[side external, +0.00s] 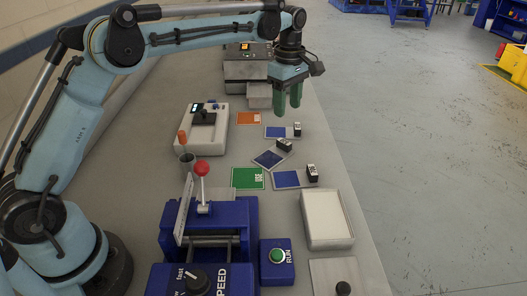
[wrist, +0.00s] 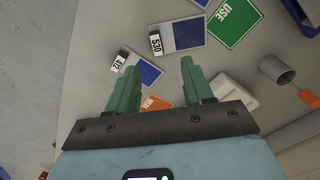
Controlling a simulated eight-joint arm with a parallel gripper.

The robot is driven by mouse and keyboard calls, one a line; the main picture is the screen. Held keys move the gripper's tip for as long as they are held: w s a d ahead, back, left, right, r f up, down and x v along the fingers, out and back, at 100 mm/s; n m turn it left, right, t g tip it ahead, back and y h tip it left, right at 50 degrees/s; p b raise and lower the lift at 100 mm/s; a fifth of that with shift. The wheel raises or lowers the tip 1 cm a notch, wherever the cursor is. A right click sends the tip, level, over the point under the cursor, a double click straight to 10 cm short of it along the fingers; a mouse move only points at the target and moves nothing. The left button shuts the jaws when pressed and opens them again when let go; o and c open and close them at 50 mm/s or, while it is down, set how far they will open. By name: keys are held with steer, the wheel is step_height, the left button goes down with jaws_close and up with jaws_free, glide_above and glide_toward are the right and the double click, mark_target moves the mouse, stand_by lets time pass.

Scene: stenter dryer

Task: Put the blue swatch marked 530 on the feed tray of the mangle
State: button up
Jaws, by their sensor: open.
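The blue swatch marked 530 (wrist: 184,35) lies flat on the bench, with its black-and-white tag block (wrist: 155,44) at one end. In the side view it is the middle, angled swatch (side external: 267,159). My gripper (side external: 287,109) is open and empty, above the bench near the far swatch. In the wrist view its fingers (wrist: 158,67) point toward the swatches. The swatch marked 412 (wrist: 145,70) shows between the fingers. The mangle (side external: 210,218) is the blue machine in front, with a red-knobbed lever. I cannot tell its feed tray for sure.
A third blue swatch (side external: 286,180) lies nearer the mangle. A green card (side external: 248,179), an orange card (side external: 248,118), a cup (side external: 187,162) and a white device (side external: 202,132) are close by. A white tray (side external: 326,218) and a RUN button box (side external: 277,262) stand in front.

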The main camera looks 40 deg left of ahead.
steer(key=f, duration=0.1)
glide_above(284, 142)
steer(key=d, duration=0.1)
steer(key=f, duration=0.6)
steer(key=shift+s+f, duration=0.2)
steer(key=shift+s, duration=0.05)
steer(key=f, duration=0.2)
steer(key=a+f, duration=0.1)
steer(key=f, duration=0.1)
steer(key=shift+w, duration=0.35)
steer(key=shift+f, duration=0.6)
jaws_close()
